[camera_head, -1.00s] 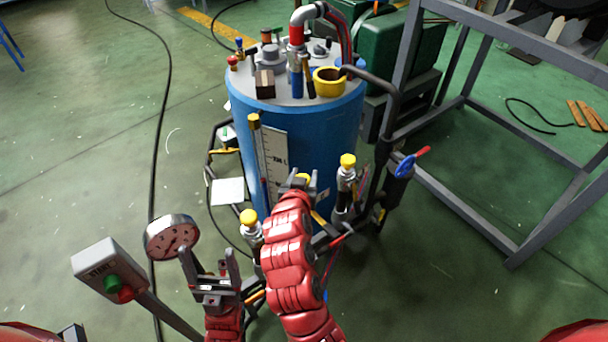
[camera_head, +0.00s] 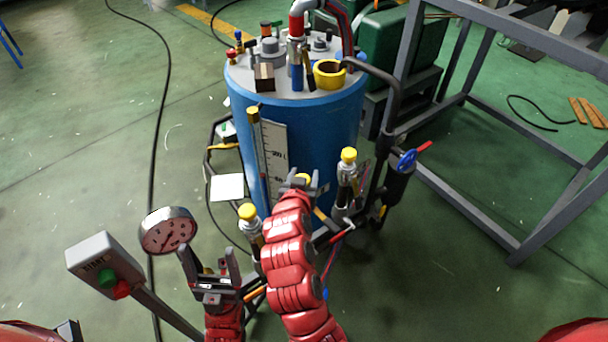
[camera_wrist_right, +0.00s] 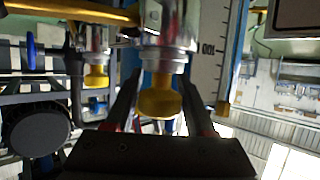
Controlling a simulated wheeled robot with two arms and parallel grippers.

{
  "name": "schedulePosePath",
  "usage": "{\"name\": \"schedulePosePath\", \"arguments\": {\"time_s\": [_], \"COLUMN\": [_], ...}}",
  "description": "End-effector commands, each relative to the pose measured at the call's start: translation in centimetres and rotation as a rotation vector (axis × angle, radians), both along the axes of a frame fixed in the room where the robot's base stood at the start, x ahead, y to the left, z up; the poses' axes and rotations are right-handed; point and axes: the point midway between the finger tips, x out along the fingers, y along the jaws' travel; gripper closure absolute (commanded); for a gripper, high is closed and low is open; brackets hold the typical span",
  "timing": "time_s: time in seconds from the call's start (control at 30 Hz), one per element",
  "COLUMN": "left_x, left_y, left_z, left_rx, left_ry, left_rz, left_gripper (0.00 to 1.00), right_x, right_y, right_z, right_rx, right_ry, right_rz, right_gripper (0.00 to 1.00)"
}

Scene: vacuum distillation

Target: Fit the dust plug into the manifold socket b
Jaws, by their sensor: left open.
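A yellow dust plug (camera_wrist_right: 158,99) shows in the right wrist view, its narrow neck up against a silver manifold socket (camera_wrist_right: 166,45). The plug lines up with the socket; how deep it sits is hidden. My right gripper (camera_wrist_right: 160,85) has a finger on each side of the plug and is shut on it. In the head view my right gripper (camera_head: 299,181) mostly hides that plug and its socket. Two other silver fittings carry yellow plugs, one at left (camera_head: 248,212) and one at right (camera_head: 348,155). My left gripper (camera_head: 209,268) is open and empty below the gauge.
A blue tank (camera_head: 330,125) stands behind the manifold. A round gauge (camera_head: 168,232) and a start button box (camera_head: 104,270) are beside my left gripper. A valve with a blue handle (camera_head: 406,160) and a grey frame (camera_head: 460,205) stand at right.

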Motion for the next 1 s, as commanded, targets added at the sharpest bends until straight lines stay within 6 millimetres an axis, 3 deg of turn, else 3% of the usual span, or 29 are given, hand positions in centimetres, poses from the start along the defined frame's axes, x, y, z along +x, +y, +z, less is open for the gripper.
{"name": "schedulePosePath", "arguments": {"time_s": [0.03, 0.13, 0.43, 0.57, 1.0], "left_x": [0.0, 0.0, 0.0, 0.0, 0.0], "left_y": [0.0, 0.0, 0.0, 0.0, 0.0], "left_z": [0.1, 0.1, 0.1, 0.1, 0.4], "left_rx": [0.000, 0.000, 0.000, 0.000, 0.000], "left_ry": [0.000, 0.000, 0.000, 0.000, 0.000], "left_rz": [0.000, 0.000, 0.000, 0.000, 0.000], "left_gripper": [0.20, 0.20, 0.20, 0.20, 0.20], "right_x": [0.0, 0.0, -0.1, -1.1, -10.8], "right_y": [0.0, 0.0, 0.0, 0.3, 1.9], "right_z": [0.1, 0.1, 0.1, 0.4, 4.7], "right_rx": [0.000, 0.000, -0.001, -0.002, 0.000], "right_ry": [0.000, 0.000, 0.001, 0.002, -0.005], "right_rz": [0.000, 0.000, 0.000, 0.002, 0.008], "right_gripper": [0.34, 0.17, 0.17, 0.17, 0.17]}}
